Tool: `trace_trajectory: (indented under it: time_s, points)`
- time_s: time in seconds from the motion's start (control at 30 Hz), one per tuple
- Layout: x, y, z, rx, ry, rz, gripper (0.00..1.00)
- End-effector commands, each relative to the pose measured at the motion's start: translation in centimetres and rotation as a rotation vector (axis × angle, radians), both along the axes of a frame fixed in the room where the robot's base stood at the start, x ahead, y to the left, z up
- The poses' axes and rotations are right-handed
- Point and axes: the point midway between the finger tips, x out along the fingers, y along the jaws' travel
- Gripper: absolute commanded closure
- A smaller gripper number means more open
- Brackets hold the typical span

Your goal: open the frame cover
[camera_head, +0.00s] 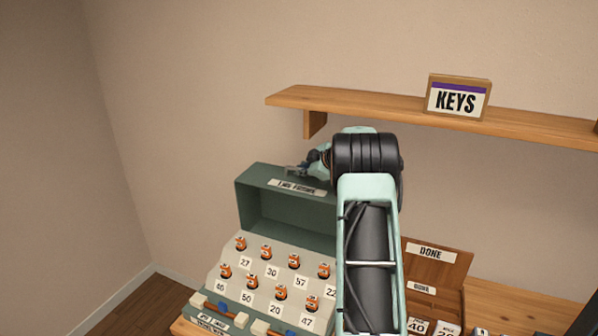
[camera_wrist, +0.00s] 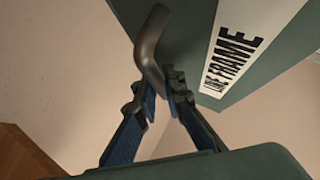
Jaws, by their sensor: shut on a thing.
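The frame cover (camera_head: 260,183) is a dark green box-like hood at the back of the sloped number panel (camera_head: 215,268). Its hollow front faces me, and the panel's front part is exposed. A white label on its top reads in part "FRAME"; the cover also fills the upper right of the wrist view (camera_wrist: 185,45). A dark bent handle (camera_wrist: 150,45) stands out beside the label. My gripper (camera_wrist: 163,92) is shut on the lower end of this handle. In the head view my gripper (camera_head: 303,168) is small at the cover's top edge, and my arm hides the cover's right end.
The panel carries several orange-topped pegs with number labels, and blue and white pieces along its front. A wooden shelf with a KEYS sign (camera_head: 458,97) is above and behind my wrist. A wooden DONE tray (camera_head: 440,262) stands right of my arm.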

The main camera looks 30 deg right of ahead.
Motion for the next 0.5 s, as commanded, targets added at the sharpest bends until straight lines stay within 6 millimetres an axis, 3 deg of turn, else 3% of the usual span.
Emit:
trace_trajectory:
  time_s: [0.43,0.5]
  points:
    - [0.12,-0.07,0.18,0.003,-0.001,0.002,1.0]
    - [0.12,-0.07,0.18,0.003,-0.001,0.002,0.86]
